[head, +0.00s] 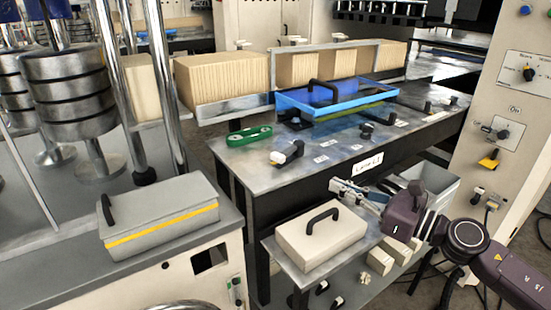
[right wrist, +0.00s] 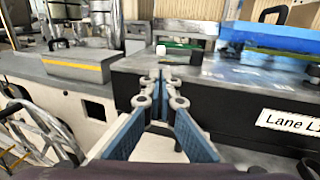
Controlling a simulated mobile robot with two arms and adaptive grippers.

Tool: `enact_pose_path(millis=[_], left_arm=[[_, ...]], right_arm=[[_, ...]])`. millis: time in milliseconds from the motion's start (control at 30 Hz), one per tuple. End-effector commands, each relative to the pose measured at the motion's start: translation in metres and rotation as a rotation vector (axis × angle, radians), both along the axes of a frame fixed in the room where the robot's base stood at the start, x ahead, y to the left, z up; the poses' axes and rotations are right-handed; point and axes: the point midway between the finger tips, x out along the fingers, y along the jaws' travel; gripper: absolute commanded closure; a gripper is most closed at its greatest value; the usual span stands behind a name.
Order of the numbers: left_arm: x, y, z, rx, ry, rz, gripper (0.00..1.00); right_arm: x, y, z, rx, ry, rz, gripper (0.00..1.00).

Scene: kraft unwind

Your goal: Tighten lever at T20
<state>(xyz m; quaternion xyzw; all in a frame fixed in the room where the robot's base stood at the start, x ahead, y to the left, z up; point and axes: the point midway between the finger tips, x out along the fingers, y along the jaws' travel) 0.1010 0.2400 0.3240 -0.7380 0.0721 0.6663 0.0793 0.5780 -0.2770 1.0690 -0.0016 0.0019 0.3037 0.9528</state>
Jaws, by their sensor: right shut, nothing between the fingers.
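Several small black-and-white levers stand on the grey metal table (head: 240,160), one at the front left (head: 288,153), one near the middle (head: 367,131) and others further right (head: 428,108). Small white labels lie beside them, too small to read, so I cannot tell which lever is T20. My right gripper (head: 345,188) is in front of the table's front edge, apart from the levers. Its blue fingers meet at the tips in the right wrist view (right wrist: 163,85), shut and empty. My left gripper is not in view.
A blue tray (head: 295,100) and a green belt-like part (head: 249,135) are on the table. A cream box with a black handle (head: 320,238) sits on a lower shelf near my right arm. A grey box with a yellow stripe (head: 158,220) stands left. A control panel (head: 505,110) is right.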

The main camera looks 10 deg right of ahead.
Motion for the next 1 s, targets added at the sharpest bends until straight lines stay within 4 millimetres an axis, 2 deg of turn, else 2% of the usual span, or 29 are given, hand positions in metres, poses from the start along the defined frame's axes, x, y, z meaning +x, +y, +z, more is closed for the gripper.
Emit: enact_pose_path(millis=[267, 500, 1000], left_arm=[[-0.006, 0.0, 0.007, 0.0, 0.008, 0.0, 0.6], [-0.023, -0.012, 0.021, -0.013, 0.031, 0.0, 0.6], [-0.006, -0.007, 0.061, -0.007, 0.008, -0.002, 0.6]], right_arm=[[0.011, 0.006, 0.003, 0.003, -0.001, -0.002, 1.0], [0.033, 0.022, 0.005, 0.005, -0.002, -0.002, 1.0], [0.096, 0.068, 0.005, 0.005, 0.0, -0.002, 1.0]])
